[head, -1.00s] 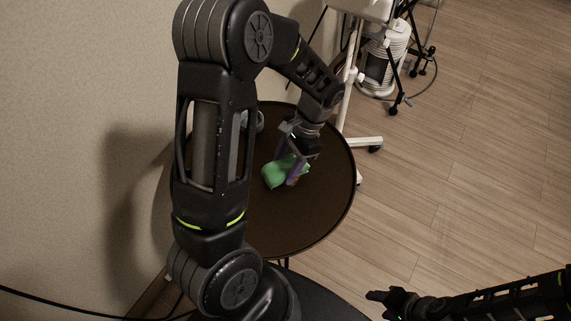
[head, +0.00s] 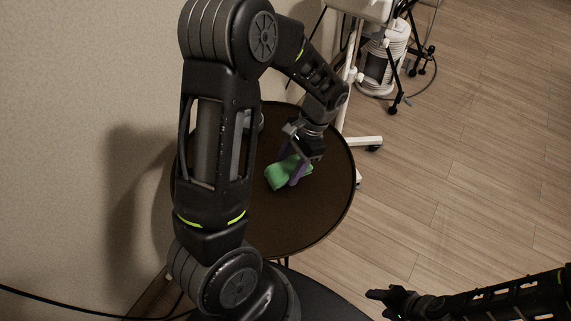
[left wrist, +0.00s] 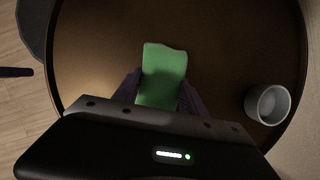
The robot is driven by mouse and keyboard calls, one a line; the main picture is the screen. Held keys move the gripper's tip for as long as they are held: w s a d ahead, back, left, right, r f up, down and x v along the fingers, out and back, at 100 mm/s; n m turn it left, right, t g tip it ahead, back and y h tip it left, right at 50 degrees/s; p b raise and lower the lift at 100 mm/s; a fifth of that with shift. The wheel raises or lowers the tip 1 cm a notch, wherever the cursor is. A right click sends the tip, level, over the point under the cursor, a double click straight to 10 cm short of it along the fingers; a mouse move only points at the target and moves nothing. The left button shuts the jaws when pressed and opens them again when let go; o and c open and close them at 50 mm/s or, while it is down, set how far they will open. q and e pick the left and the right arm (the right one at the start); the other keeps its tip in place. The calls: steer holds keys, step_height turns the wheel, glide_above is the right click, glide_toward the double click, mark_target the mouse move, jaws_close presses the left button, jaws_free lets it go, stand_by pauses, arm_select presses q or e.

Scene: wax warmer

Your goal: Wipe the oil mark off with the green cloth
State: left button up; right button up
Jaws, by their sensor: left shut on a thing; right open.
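The green cloth (head: 283,174) is bunched between the fingers of my left gripper (head: 296,173), low over the dark round table (head: 300,225). The cloth (left wrist: 163,72) also shows in the left wrist view, with my left gripper's purple fingers (left wrist: 160,97) on either side of it. My left gripper is shut on the cloth. I cannot tell whether the cloth touches the tabletop. No oil mark can be made out on the visible tabletop; my arm hides part of the table. My right gripper (head: 377,295) is open and empty, away from the table at the lower right.
A white cup (left wrist: 267,104) stands on the table near its edge in the left wrist view; my arm mostly hides it in the head view. A wall is left of the table. A white wheeled stand (head: 362,142) and a white cylindrical device (head: 384,62) stand behind.

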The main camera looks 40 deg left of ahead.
mark_target(262, 167)
arm_select(q)
steer(key=shift+w+d, duration=0.25)
steer(key=shift+d, duration=0.85)
steer(key=shift+w+d, duration=0.25)
steer(key=shift+d, duration=0.85)
steer(key=shift+f+b, duration=0.55)
steer(key=shift+f, duration=0.35)
steer(key=shift+s+a+p, duration=0.15)
steer(key=shift+s+a, duration=0.05)
steer(key=shift+a, duration=1.3)
steer(key=shift+s+a+p, duration=0.15)
steer(key=shift+a, duration=1.35)
steer(key=shift+a, duration=0.1)
steer(key=shift+s+a, duration=0.2)
steer(key=shift+a, duration=1.2)
steer(key=shift+s+a, duration=0.15)
steer(key=shift+a, duration=1.25)
steer(key=shift+w+d+p, duration=0.15)
steer(key=shift+d+p, duration=0.05)
steer(key=shift+d, duration=1.3)
steer(key=shift+w+d+p, duration=0.15)
steer(key=shift+d, duration=1.35)
